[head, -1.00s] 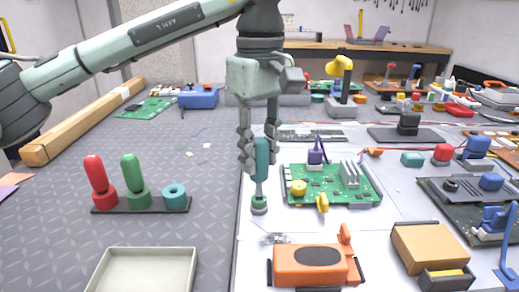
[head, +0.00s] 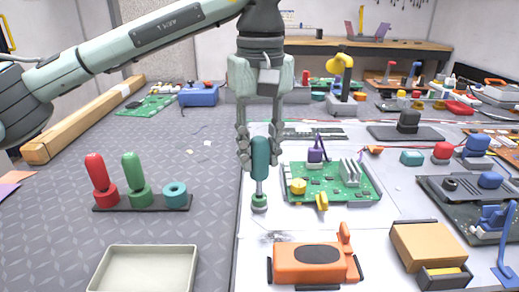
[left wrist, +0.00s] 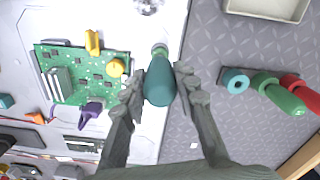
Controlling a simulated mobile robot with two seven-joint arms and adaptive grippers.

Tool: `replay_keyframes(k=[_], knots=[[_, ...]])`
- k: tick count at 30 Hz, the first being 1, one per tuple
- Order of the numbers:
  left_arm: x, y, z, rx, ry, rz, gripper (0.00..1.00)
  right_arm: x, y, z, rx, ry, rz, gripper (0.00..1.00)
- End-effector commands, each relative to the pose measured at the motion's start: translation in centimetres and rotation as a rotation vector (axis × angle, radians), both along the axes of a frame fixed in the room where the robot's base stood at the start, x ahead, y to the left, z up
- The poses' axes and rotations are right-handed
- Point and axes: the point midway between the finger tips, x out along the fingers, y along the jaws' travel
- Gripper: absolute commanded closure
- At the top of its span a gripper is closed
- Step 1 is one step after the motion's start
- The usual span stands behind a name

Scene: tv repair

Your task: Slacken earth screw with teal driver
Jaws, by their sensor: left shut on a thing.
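The teal driver (head: 261,160) stands upright, its shaft pointing down at the earth screw's small green-grey post (head: 259,203) on the white panel. The driver's tip is hidden at the post, so I cannot see how it sits on the screw head. My left gripper (head: 259,150) comes down from above and is shut on the driver's handle. In the left wrist view, the fingers (left wrist: 162,88) lie on both sides of the teal handle (left wrist: 159,82), with the post (left wrist: 159,49) just beyond it. My right gripper is not in view.
A green circuit board (head: 335,183) lies close right of the post. An orange part (head: 308,262) is in front. A rack (head: 143,207) at left holds red and green drivers beside an empty teal ring (head: 175,193). A cream tray (head: 150,249) stands front left; the grey mat between is clear.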

Motion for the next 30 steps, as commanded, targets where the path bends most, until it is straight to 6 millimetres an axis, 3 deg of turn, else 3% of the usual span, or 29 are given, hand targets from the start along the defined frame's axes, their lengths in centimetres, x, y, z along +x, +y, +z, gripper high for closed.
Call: replay_keyframes(k=[21,22,28,30], knots=[[0.0,0.0,-1.7,0.000,0.000,0.001,1.00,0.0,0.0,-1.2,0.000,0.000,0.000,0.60],[0.0,0.0,-1.7,0.000,0.000,0.001,0.73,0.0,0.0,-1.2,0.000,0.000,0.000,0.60],[0.0,0.0,-1.6,0.000,0.000,0.001,0.97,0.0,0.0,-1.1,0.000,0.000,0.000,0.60],[0.0,0.0,-1.6,0.000,0.000,0.001,1.00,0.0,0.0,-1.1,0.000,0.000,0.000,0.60]])
